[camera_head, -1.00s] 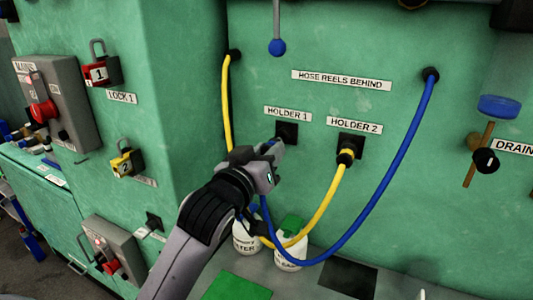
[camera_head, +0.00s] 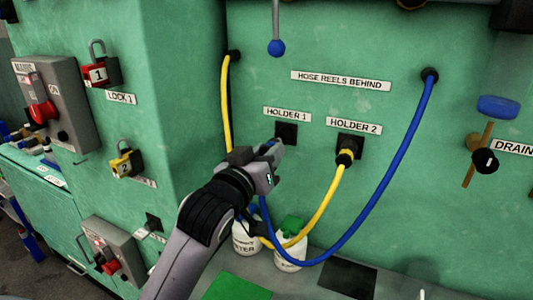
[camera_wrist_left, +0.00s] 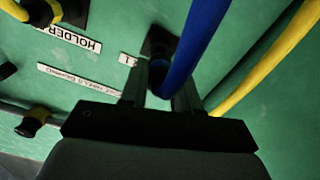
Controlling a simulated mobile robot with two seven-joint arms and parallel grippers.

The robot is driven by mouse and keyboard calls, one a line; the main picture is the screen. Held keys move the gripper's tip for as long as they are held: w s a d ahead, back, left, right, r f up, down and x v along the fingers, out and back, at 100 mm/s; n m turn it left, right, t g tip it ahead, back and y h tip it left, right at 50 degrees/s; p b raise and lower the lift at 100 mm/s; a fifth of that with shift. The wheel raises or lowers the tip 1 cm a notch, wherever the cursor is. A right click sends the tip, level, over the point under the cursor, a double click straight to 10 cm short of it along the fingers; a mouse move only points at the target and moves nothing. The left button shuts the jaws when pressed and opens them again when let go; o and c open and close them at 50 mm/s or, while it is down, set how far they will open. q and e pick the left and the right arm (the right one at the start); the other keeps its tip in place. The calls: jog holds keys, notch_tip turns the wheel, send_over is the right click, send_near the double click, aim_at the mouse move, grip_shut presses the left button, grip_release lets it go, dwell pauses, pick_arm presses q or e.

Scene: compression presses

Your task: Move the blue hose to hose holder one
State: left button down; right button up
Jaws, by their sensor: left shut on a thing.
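The blue hose (camera_head: 388,191) runs from a fitting at the upper right of the green panel, loops down and comes up behind my left arm. My left gripper (camera_head: 275,150) is at the lower edge of holder 1 (camera_head: 287,132), a black square socket under the "HOLDER 1" label. In the left wrist view the gripper (camera_wrist_left: 160,85) is shut on the blue hose (camera_wrist_left: 194,40) near its end, close to the dark holder (camera_wrist_left: 158,42). I cannot tell whether the end is seated in it. My right gripper is out of view.
The yellow hose (camera_head: 327,204) is plugged into holder 2 (camera_head: 352,146), right of holder 1, and crosses the blue hose low down. Two white bottles (camera_head: 290,254) stand below on the ledge. A lever with a blue knob (camera_head: 277,47) hangs above.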

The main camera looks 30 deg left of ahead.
pick_arm(q)
jog(key=shift+w+a, duration=0.1)
jog(key=shift+w, duration=1.55)
jog(key=c, duration=0.7)
grip_release()
jog(key=shift+c, duration=0.2)
jog(key=s+b, duration=0.1)
jog(key=s, duration=0.6)
jog(key=shift+d, duration=0.2)
